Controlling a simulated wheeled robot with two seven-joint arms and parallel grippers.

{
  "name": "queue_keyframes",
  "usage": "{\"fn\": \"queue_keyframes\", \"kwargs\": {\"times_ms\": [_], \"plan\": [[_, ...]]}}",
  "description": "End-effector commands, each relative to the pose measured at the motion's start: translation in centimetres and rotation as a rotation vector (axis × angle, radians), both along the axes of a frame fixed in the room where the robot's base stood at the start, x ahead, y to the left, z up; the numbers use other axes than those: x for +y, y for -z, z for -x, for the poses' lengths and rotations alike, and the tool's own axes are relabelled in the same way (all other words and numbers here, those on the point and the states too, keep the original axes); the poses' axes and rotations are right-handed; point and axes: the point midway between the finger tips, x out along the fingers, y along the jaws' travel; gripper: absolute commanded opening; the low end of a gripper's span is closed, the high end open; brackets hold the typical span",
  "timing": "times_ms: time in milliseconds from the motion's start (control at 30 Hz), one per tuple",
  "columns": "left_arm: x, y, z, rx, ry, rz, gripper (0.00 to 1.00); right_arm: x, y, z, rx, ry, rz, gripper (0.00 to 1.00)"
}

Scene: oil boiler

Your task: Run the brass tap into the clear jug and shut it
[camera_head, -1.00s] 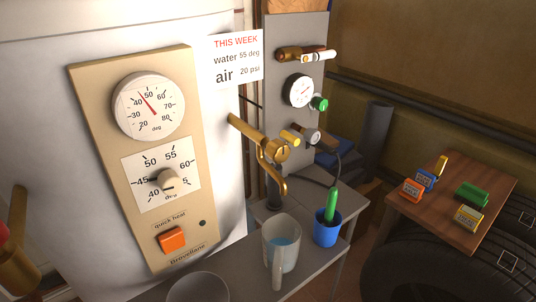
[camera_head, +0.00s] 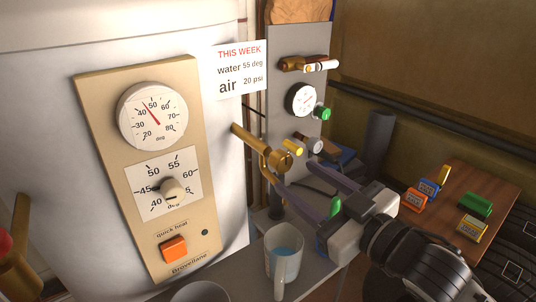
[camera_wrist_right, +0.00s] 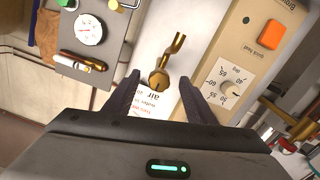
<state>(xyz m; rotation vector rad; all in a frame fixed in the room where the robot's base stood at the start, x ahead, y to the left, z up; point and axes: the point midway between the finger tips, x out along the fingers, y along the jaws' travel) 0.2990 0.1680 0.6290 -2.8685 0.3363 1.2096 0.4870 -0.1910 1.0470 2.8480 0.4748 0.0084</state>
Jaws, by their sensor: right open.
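The brass tap (camera_head: 262,148) sticks out from the white boiler above the bench. In the right wrist view the tap (camera_wrist_right: 160,78) lies between the two fingertips, with a gap on both sides. The clear jug (camera_head: 283,243) stands upright on the grey bench below, with some blue water in it. My right gripper (camera_head: 290,177) is open, its fingers reaching toward the tap from the right. I cannot tell whether it touches. My left gripper is out of view.
The cream panel (camera_head: 115,180) with dials and an orange button (camera_head: 174,248) is left of the tap. A grey panel (camera_head: 290,80) with a gauge and a green knob stands behind. A wooden table (camera_head: 490,185) holds several small blocks.

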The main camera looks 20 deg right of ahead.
Motion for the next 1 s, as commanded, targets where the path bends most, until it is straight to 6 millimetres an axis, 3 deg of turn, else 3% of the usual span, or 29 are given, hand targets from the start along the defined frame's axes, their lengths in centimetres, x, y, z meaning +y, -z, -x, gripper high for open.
{"fn": "queue_keyframes", "kwargs": {"times_ms": [100,233,633,1000], "plan": [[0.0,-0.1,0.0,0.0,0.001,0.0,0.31,0.5,-1.4,-0.5,-0.04,-0.024,-0.003,0.5],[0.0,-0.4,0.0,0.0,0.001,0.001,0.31,1.0,-1.5,-1.9,-0.041,-0.024,-0.006,0.5],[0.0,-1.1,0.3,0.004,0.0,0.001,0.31,3.3,-1.4,-8.3,-0.039,-0.022,-0.003,0.5],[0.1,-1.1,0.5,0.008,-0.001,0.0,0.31,3.9,-1.2,-9.7,-0.038,-0.024,-0.002,0.5]]}}
